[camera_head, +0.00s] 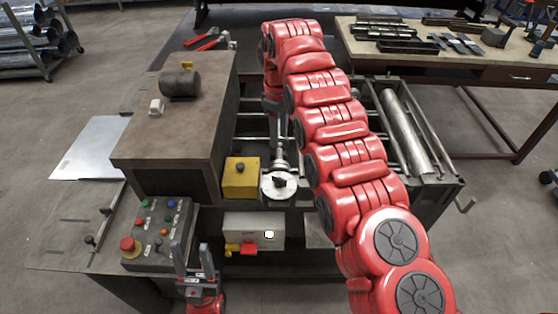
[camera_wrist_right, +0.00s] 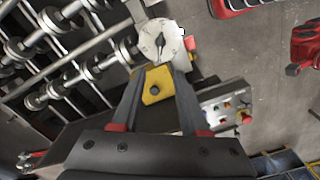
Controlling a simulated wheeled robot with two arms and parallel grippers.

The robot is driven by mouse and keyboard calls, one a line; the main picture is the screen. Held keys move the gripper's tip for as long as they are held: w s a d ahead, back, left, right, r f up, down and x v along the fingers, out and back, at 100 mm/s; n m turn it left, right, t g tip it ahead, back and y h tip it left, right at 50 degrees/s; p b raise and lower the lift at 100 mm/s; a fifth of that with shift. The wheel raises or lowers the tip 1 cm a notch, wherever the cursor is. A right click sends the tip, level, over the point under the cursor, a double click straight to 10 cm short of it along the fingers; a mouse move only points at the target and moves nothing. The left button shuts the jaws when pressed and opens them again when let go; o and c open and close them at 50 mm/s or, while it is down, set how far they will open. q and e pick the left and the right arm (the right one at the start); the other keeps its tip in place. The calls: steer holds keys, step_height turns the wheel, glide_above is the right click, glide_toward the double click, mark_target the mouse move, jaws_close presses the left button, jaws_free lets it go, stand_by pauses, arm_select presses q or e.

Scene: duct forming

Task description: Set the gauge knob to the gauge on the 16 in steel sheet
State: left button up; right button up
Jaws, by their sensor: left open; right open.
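The gauge knob is a black pointer on a round white dial (camera_head: 279,184), at the front of the roller machine beside a yellow block (camera_head: 241,178). In the right wrist view the dial (camera_wrist_right: 160,41) lies just beyond my right gripper (camera_wrist_right: 159,74). That gripper is open and empty, with the yellow block (camera_wrist_right: 157,86) seen between its fingers. In the head view my right arm hides most of that gripper. A pale steel sheet (camera_head: 92,147) lies flat at the left; no gauge marking is readable on it. My left gripper (camera_head: 191,246) is open and empty near the control box.
A control box (camera_head: 160,232) with coloured buttons and a red stop button stands at the front left. A brown cabinet (camera_head: 178,120) bears a dark cylinder. A grey box (camera_head: 253,230) hangs below the dial. A tool bench (camera_head: 460,62) stands at the back right.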

steer(key=b, duration=0.7)
glide_above(279, 178)
step_height(279, 178, down, 6)
step_height(279, 178, down, 10)
steer(key=p, duration=0.5)
steer(key=shift+w+f, duration=0.1)
steer(key=shift+f, duration=0.35)
jaws_close()
